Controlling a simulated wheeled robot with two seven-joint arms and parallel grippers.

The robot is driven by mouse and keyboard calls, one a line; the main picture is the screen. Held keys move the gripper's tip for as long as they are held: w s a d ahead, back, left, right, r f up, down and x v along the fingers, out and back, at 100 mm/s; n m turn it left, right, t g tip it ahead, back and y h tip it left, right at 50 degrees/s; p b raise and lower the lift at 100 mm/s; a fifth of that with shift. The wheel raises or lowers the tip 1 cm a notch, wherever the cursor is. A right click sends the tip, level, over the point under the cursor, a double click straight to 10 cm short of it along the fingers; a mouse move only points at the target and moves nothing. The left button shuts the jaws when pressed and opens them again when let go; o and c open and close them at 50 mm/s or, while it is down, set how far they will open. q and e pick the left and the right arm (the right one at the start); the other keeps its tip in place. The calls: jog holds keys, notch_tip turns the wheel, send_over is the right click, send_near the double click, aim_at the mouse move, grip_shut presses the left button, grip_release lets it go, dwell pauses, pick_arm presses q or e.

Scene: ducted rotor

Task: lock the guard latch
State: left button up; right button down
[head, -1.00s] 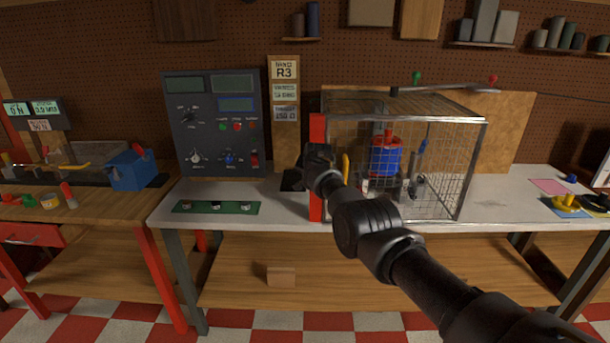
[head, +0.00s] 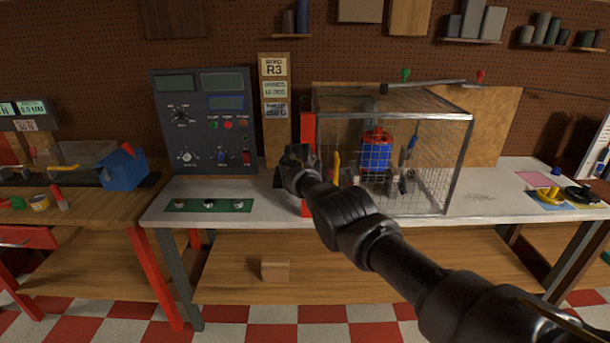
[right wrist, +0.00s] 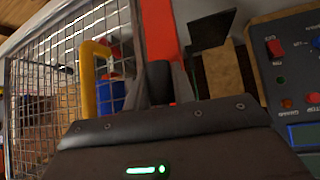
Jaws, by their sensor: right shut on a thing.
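The wire-mesh guard (head: 400,150) stands on the grey bench with a red post (head: 308,140) at its left front edge. A blue and red motor-like unit (head: 376,152) is inside it. My right gripper (head: 294,165) is at the red post, covering part of it. In the right wrist view its fingers (right wrist: 163,90) are shut on a small dark piece (right wrist: 158,78) in front of the red post (right wrist: 160,40); it looks like the guard latch, mostly hidden by the fingers. A yellow handle (right wrist: 90,75) on the mesh is beside the fingers. My left gripper is not in view.
A black plate (right wrist: 208,30) is close beside the red post. The control panel (head: 204,120) stands left of the guard. A green strip with knobs (head: 208,205) lies on the bench front. Yellow and black parts (head: 550,194) lie at the right.

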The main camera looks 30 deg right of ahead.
jog(key=shift+s+f, duration=0.1)
jog(key=shift+f, duration=0.1)
jog(key=c, duration=1.3)
grip_release()
jog(key=shift+d, duration=0.1)
jog(key=shift+o, duration=0.7)
jog(key=shift+r, duration=0.1)
jog(key=shift+s+a+r+p, duration=0.15)
jog(key=shift+a+r+p, duration=0.3)
jog(key=shift+r, duration=0.15)
jog(key=v, duration=0.9)
jog(key=shift+s, duration=0.2)
jog(key=shift+f, duration=0.1)
